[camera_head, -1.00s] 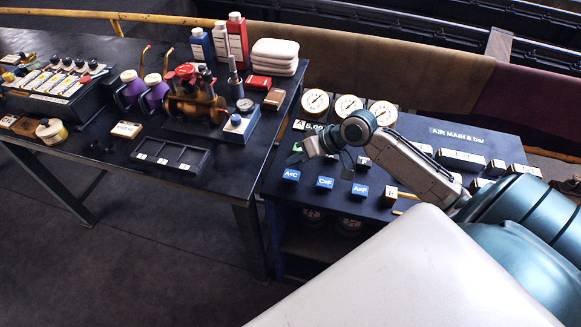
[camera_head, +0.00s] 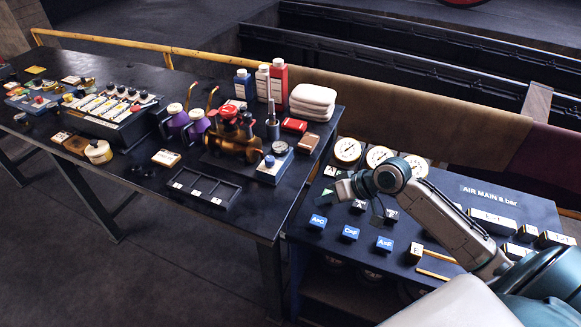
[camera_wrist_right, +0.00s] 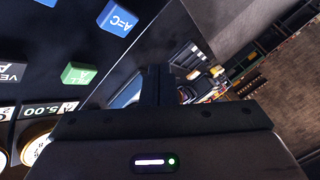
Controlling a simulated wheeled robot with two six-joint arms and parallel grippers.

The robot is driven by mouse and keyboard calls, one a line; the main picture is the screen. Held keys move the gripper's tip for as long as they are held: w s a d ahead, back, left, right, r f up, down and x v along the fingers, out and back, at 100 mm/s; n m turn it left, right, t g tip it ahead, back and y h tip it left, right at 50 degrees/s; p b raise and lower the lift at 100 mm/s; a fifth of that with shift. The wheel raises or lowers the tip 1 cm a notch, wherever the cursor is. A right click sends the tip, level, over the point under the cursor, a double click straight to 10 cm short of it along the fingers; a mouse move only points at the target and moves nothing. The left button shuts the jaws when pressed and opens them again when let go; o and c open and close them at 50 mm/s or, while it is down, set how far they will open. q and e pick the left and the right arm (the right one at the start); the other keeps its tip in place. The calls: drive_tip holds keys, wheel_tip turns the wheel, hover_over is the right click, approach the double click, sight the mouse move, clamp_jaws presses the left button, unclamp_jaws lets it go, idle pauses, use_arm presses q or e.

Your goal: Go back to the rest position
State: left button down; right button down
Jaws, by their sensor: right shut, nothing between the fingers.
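My right gripper (camera_head: 340,191) is over the left part of the air panel table (camera_head: 455,188), just above the blue blocks, with its fingers shut and empty. Its arm comes in from the lower right. In the right wrist view its dark fingers (camera_wrist_right: 154,86) are together at the middle, with nothing held. A blue block (camera_wrist_right: 117,18) and a green block (camera_wrist_right: 78,74) show at the left of that view. My left gripper is not in view.
Gauges (camera_head: 348,150) and several labelled blocks, such as a blue one (camera_head: 351,233), are around the right gripper. Dark floor is open in front.

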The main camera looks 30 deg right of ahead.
drive_tip(key=s+a+f+n+g+h, duration=0.1)
drive_tip(key=s+a+f, duration=0.2)
drive_tip(key=s+f, duration=0.15)
drive_tip(key=s+a+f+h, duration=0.2)
drive_tip(key=s+f, duration=0.1)
drive_tip(key=s, duration=0.2)
drive_tip(key=s+g+h, duration=0.2)
drive_tip(key=s+h, duration=0.3)
drive_tip(key=s, duration=0.9)
wheel_tip(320, 180, down, 34)
drive_tip(key=d+g+b, duration=0.1)
drive_tip(key=d+b, duration=0.2)
drive_tip(key=s+d+f+g+b, duration=0.1)
drive_tip(key=s+f+b, duration=0.2)
drive_tip(key=s+f, duration=1.5)
wheel_tip(320, 180, down, 4)
drive_tip(key=shift+s+f+m+y, duration=0.15)
drive_tip(key=shift+m+y, duration=0.15)
drive_tip(key=shift+m, duration=0.1)
drive_tip(key=shift+s, duration=0.1)
